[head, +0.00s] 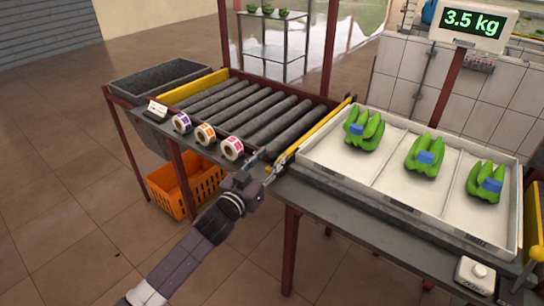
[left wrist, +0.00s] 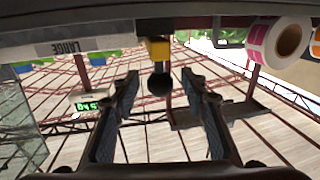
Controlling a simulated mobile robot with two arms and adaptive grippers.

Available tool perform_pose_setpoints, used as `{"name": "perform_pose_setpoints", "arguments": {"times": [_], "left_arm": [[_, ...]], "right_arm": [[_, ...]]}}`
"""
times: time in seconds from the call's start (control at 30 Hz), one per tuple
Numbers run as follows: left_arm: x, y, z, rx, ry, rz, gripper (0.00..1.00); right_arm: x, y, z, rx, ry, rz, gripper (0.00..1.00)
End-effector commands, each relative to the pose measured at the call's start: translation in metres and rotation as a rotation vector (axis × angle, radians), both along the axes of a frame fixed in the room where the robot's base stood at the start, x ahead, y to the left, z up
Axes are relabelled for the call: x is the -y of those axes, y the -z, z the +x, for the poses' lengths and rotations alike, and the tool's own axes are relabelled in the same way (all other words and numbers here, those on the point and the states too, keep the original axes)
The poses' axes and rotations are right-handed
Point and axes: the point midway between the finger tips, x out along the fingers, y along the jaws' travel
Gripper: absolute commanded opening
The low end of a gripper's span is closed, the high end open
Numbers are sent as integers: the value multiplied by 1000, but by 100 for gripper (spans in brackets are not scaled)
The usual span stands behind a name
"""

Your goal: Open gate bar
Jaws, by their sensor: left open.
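The yellow gate bar (head: 318,130) lies along the seam between the roller conveyor (head: 262,112) and the white tray (head: 312,158). Its near end is close to my left gripper (head: 265,168), which reaches in from the lower left. In the left wrist view, a yellow bar end (left wrist: 158,49) with a dark round knob (left wrist: 160,80) shows between the two fingers of my left gripper (left wrist: 160,90). The fingers are spread, with a gap on both sides of the knob. My right gripper is not in view.
Sticker rolls (head: 206,134) stand on the conveyor's front ledge, left of my gripper. The tray holds green banana bunches (head: 425,155) with blue bands. An orange crate (head: 185,190) stands below. A display (head: 472,20) reads 3.5 kg. Floor in front is clear.

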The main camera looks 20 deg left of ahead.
Motion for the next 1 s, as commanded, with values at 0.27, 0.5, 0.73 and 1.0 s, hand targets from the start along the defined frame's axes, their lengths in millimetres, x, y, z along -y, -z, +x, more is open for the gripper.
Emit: {"name": "perform_pose_setpoints", "arguments": {"times": [0.27, 0.5, 0.73, 1.0], "left_arm": [[2, 0, 10, 0, 0, 0, 40], [2, 0, 10, 0, 0, 0, 31], [2, 0, 10, 0, 0, 0, 5], [2, 0, 10, -1, 0, 0, 0]], "right_arm": [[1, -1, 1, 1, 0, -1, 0], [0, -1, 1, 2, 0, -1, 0], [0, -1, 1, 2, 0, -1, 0], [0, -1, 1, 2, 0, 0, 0]]}}
